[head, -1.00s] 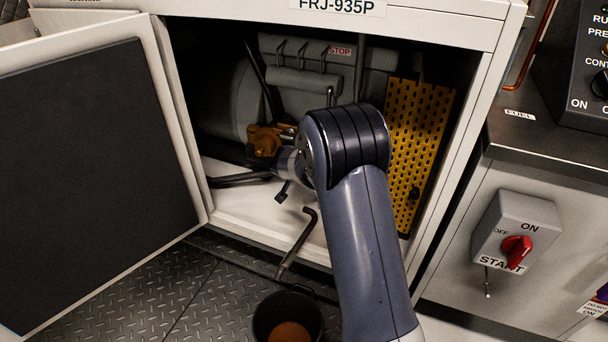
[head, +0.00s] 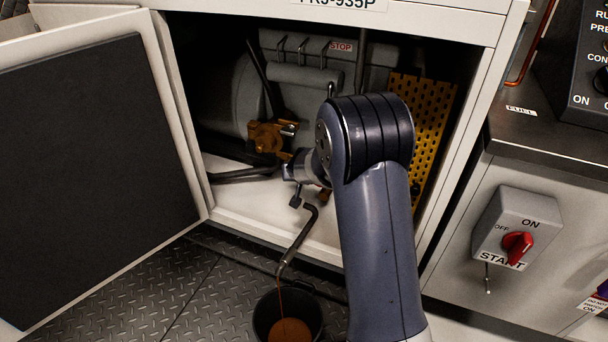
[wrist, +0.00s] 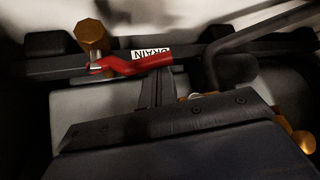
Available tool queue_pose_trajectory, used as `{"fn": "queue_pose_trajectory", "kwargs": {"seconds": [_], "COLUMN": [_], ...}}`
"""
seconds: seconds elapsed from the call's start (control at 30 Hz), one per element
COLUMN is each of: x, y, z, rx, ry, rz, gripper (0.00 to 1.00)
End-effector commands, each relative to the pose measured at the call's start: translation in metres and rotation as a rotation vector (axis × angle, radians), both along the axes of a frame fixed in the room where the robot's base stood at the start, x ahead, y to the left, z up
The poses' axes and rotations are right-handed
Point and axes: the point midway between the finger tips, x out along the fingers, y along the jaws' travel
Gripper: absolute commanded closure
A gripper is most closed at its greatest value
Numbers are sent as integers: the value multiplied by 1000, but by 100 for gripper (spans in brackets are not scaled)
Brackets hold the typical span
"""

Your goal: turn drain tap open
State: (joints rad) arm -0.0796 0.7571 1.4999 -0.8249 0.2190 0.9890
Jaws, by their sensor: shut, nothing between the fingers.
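The drain tap's red handle (wrist: 140,66) lies nearly across the wrist view beside a white DRAIN label (wrist: 151,54), with a brass fitting (wrist: 92,36) at its left end. My gripper (wrist: 157,82) is shut and empty just below the handle in that view; whether it touches the handle I cannot tell. In the head view my gripper (head: 288,171) is inside the open cabinet, and my arm hides part of the area behind. A bent drain pipe (head: 299,240) comes out over the cabinet's front edge, and thin brown liquid runs from it into a black bucket (head: 261,324).
The cabinet door (head: 90,170) stands open at the left. An orange-brown valve body (head: 265,138) and a yellow perforated panel (head: 432,115) sit inside the cabinet. A red START switch (head: 517,246) is at the right. Checker-plate floor (head: 150,300) is clear left of the bucket.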

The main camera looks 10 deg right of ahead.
Motion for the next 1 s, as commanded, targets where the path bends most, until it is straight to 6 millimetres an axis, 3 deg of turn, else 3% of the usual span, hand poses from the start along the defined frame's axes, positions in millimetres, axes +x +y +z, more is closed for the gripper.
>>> {"fn": "queue_pose_trajectory", "kwargs": {"seconds": [1.0], "x": [-33], "y": [-2], "z": [7], "rx": [-2], "ry": [4], "rz": [465], "gripper": [100]}}
